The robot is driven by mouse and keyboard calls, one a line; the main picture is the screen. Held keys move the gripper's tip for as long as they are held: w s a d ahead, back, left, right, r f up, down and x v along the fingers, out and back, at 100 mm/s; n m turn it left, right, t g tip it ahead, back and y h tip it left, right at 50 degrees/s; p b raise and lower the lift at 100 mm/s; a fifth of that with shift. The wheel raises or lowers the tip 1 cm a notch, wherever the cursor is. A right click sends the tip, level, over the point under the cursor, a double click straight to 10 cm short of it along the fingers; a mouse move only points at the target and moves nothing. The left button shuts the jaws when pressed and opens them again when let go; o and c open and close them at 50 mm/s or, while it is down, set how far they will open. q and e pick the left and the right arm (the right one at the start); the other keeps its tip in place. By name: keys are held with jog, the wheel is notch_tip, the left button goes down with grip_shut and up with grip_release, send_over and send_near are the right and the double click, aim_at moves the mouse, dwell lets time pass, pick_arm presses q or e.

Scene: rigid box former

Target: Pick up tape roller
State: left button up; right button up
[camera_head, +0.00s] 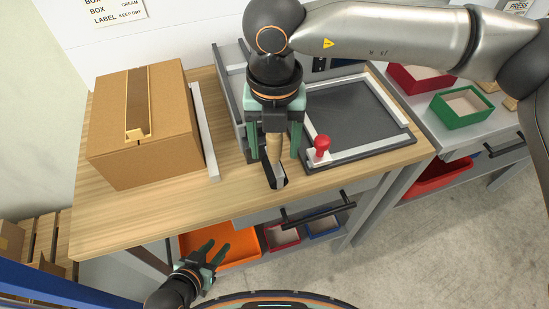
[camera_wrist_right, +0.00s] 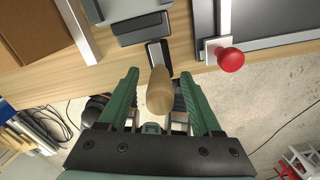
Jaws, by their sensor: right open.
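The tape roller (camera_head: 275,148) has a pale wooden handle and a dark metal head, and it lies near the front edge of the wooden bench. In the right wrist view its handle (camera_wrist_right: 159,92) points toward the camera. My right gripper (camera_head: 274,157) is open above it, with one green finger on each side of the handle. The wrist view shows gaps between the handle and both fingers (camera_wrist_right: 158,75). My left gripper (camera_head: 216,247) is open and empty, low in front of the bench.
A taped cardboard box (camera_head: 150,150) stands on the bench at left, beside a light metal rail (camera_head: 204,132). A red knob (camera_head: 322,143) sits at the corner of a dark framed panel (camera_head: 355,115) to the right. An orange bin (camera_head: 232,244) is below the bench.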

grip_shut()
dwell(0.5)
